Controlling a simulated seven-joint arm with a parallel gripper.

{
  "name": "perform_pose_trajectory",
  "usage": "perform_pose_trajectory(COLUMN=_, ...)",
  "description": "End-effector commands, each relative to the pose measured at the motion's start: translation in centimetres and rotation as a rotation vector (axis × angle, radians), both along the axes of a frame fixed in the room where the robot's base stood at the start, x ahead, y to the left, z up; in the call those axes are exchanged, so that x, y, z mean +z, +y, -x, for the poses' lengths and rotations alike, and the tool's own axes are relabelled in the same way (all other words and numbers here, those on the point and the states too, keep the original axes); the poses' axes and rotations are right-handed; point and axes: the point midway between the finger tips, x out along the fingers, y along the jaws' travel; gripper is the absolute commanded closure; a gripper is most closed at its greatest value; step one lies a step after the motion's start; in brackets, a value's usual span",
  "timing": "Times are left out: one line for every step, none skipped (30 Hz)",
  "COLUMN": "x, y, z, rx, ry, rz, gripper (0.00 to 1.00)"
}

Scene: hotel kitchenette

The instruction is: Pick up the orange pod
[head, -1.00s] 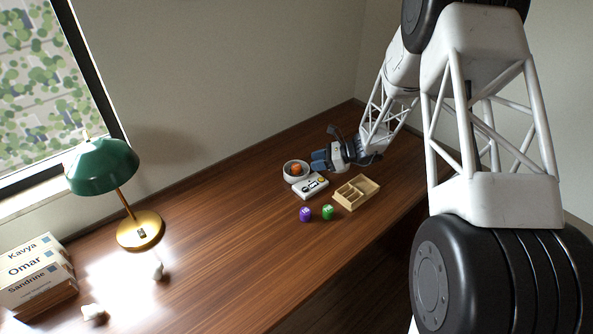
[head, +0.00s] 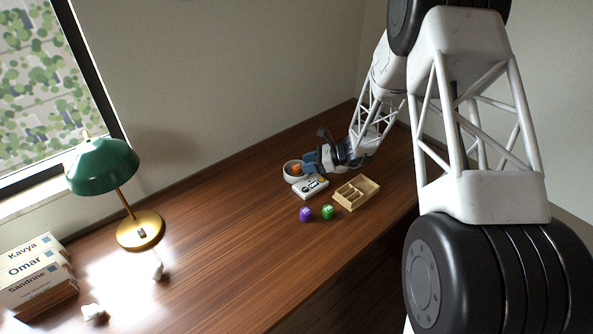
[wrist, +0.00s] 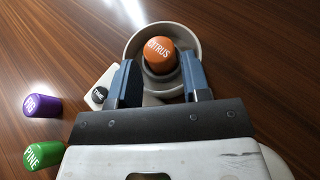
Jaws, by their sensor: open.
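The orange pod (wrist: 160,54), marked CITRUS, stands in a round pale bowl (wrist: 132,49) in the wrist view. In the head view the pod (head: 297,168) shows in the bowl (head: 287,175) on the wooden desk. My gripper (wrist: 157,68) is open and empty, its two blue-grey fingers at the near side of the bowl, one to each side of the pod's line. Whether the fingertips touch the bowl or pod cannot be told. In the head view my gripper (head: 307,163) is just right of the bowl and hides part of it.
A purple pod (head: 305,214) and a green pod (head: 327,212) stand in front. A white device (head: 311,187) and a wooden divided tray (head: 343,204) sit beside the bowl. The middle desk is clear.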

Motion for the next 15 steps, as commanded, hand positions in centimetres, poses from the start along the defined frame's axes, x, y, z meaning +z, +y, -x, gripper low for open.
perform_pose_trajectory(x=-0.2, y=0.5, z=0.0, rx=0.001, ry=0.0, rz=0.0, gripper=0.57)
perform_pose_trajectory(x=-0.3, y=0.8, z=0.1, rx=0.001, ry=0.0, rz=0.0, gripper=0.57)
perform_pose_trajectory(x=-0.4, y=1.3, z=0.1, rx=0.002, ry=0.001, rz=0.0, gripper=0.57)
perform_pose_trajectory(x=-0.5, y=1.7, z=0.1, rx=0.002, ry=0.001, rz=0.001, gripper=0.57)
perform_pose_trajectory(x=-0.6, y=2.0, z=0.1, rx=0.002, ry=0.0, rz=0.001, gripper=0.57)
perform_pose_trajectory(x=-0.8, y=2.4, z=0.2, rx=0.002, ry=0.001, rz=0.001, gripper=0.57)
perform_pose_trajectory(x=-1.0, y=2.7, z=0.1, rx=0.002, ry=0.001, rz=0.001, gripper=0.57)
perform_pose_trajectory(x=-1.1, y=3.0, z=0.1, rx=0.001, ry=0.0, rz=0.0, gripper=0.57)
perform_pose_trajectory(x=-1.2, y=3.3, z=0.1, rx=0.001, ry=0.0, rz=0.0, gripper=0.57)
perform_pose_trajectory(x=-1.3, y=3.6, z=0.1, rx=0.002, ry=0.001, rz=0.0, gripper=0.57)
perform_pose_trajectory(x=-1.4, y=3.8, z=0.1, rx=0.002, ry=0.001, rz=0.0, gripper=0.57)
perform_pose_trajectory(x=-1.5, y=4.0, z=0.1, rx=0.002, ry=0.0, rz=0.0, gripper=0.57)
perform_pose_trajectory(x=-1.5, y=4.0, z=0.1, rx=0.002, ry=0.0, rz=0.0, gripper=0.57)
perform_pose_trajectory(x=-1.5, y=4.1, z=0.1, rx=0.001, ry=-0.001, rz=0.0, gripper=0.57)
perform_pose_trajectory(x=-1.6, y=4.1, z=0.1, rx=0.001, ry=-0.001, rz=0.0, gripper=0.57)
